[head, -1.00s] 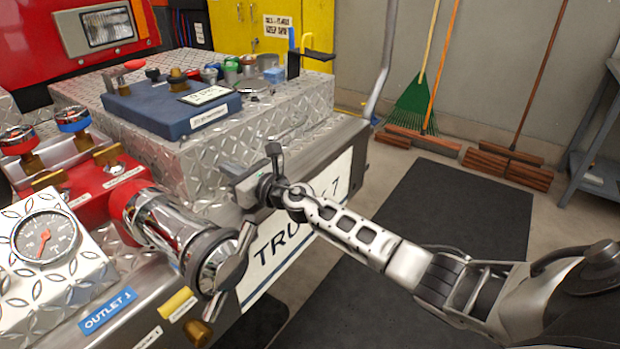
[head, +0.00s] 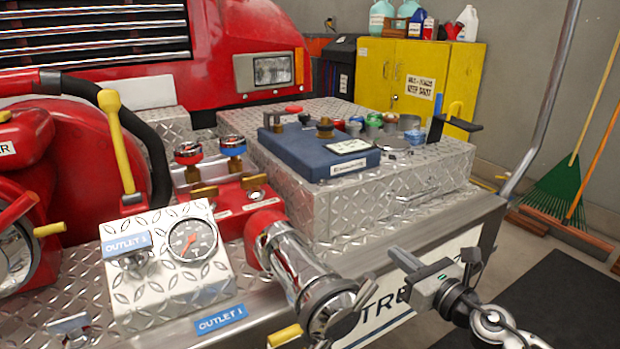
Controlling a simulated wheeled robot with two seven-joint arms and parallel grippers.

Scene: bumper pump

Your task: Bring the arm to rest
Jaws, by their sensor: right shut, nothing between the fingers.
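My right gripper (head: 408,263) is in the lower right of the head view, in front of the bumper's front edge. Its jaws are shut with nothing between them. Its wrist and a little of my right arm (head: 495,325) come in from the bottom edge; the rest of the arm is out of the picture. The gripper overlaps the bumper's white lettered plate (head: 385,315) in the picture; I cannot tell how large the gap is. The chrome outlet pipe (head: 300,265) is to its left. My left gripper is not in view.
The diamond-plate bumper (head: 345,215) carries a blue case (head: 310,155), a gauge panel (head: 150,280), and red and blue valve knobs (head: 188,153). A yellow hose handle (head: 117,150) stands at left. A dark mat (head: 560,300) lies at right.

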